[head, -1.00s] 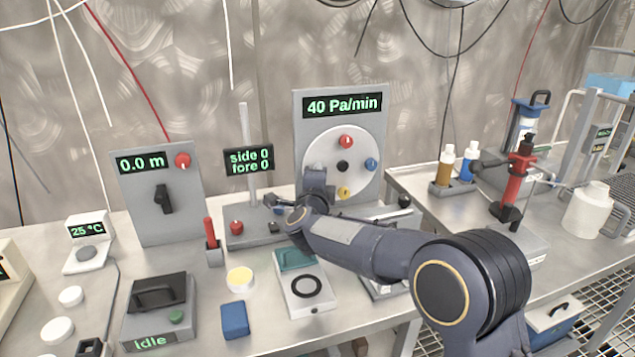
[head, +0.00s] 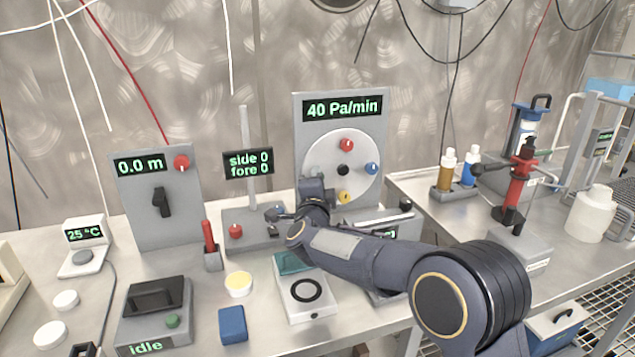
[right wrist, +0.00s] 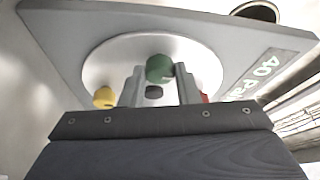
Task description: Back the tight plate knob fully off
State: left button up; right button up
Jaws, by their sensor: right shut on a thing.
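The upright grey panel (head: 297,120) carries a pale round plate (head: 343,140) with coloured knobs. In the head view I see a red knob (head: 347,144), a blue knob (head: 372,168), a yellow knob (head: 344,197) and a black centre knob (head: 343,170). My right gripper (right wrist: 158,75) is at the plate's left edge, its fingers around the green knob (right wrist: 159,68), shut on it. The gripper hides that knob in the head view. The yellow knob also shows in the right wrist view (right wrist: 105,97). My left gripper is out of view.
The panel's display (head: 342,107) reads 40 Pa/min. A slim post (head: 245,125) with a side/fore display (head: 248,163) stands just left of the gripper. A lever panel (head: 130,210) stands farther left. Bottles (head: 447,170) and a red-bodied tool (head: 520,180) are at right.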

jog(key=o, duration=1)
jog(key=shift+c, duration=0.2)
jog(key=shift+r, duration=0.55)
jog(key=o, duration=0.5)
jog(key=r, duration=0.2)
jog(key=s+r+p, duration=0.1)
jog(key=r, duration=0.1)
jog(key=s+r+p, duration=0.1)
jog(key=r, duration=0.1)
jog(key=shift+s, duration=0.2)
jog(key=s+r, duration=0.2)
jog(key=shift+s+r, duration=0.15)
jog(key=shift+r, duration=0.15)
jog(key=c, duration=0.5)
jog(key=s+r, duration=0.3)
jog(key=s, duration=0.6)
jog(key=shift+s+r+p, duration=0.15)
jog(key=shift+s+p, duration=0.05)
jog(key=shift+p, duration=0.25)
